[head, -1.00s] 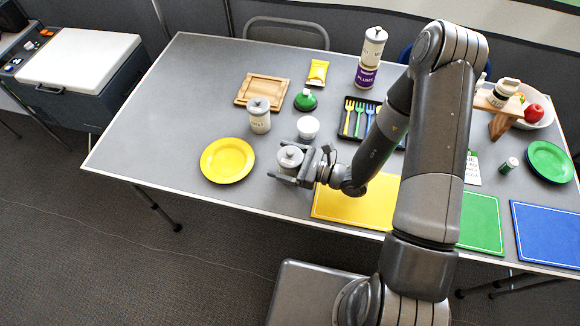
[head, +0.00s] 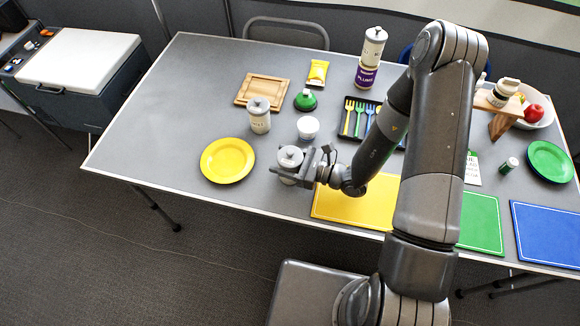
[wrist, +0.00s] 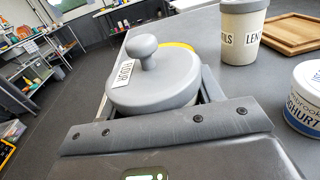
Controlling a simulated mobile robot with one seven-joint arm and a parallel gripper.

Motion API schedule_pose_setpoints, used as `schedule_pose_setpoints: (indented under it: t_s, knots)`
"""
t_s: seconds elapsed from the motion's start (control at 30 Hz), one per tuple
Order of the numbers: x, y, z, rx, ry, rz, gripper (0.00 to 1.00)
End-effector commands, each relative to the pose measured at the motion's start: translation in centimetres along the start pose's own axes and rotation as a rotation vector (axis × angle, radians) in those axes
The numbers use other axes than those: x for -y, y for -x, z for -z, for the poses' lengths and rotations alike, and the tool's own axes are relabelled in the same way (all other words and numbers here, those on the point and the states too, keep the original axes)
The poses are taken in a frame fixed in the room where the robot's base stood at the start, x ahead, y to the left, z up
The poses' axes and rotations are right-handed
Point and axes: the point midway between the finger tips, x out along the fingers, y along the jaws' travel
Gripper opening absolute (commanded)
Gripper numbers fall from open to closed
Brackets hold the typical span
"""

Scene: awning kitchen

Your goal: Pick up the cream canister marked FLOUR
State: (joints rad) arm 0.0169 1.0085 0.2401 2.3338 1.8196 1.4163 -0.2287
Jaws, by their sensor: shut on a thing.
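The cream canister marked FLOUR shows in the wrist view by its grey knobbed lid (wrist: 160,80) with a label reading FLOUR (wrist: 124,66). In the head view the canister (head: 290,158) stands near the front edge of the table, right of the yellow plate. My gripper (head: 290,170) is shut on the canister, with one finger on each side of it. In the wrist view the fingers (wrist: 158,95) flank the canister just below the lid. Most of its body is hidden by my gripper.
A lentils canister (head: 260,117) and a white yoghurt tub (head: 308,127) stand close behind. A yellow plate (head: 227,160) lies to the left and a yellow mat (head: 352,203) to the right. A wooden tray (head: 263,90) lies farther back. The table's left part is bare.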

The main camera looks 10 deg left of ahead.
Motion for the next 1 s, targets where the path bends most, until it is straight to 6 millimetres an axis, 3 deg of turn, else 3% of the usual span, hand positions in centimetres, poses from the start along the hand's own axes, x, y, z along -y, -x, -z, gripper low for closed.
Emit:
schedule_pose_setpoints:
  t_s: [0.23,0.67,1.0]
  knots:
    - [0.0,0.0,0.0,0.000,0.000,0.000,0.00]
    - [0.0,0.0,-0.2,0.000,0.000,0.000,0.00]
    - [0.1,0.0,-2.9,0.001,0.003,0.001,0.00]
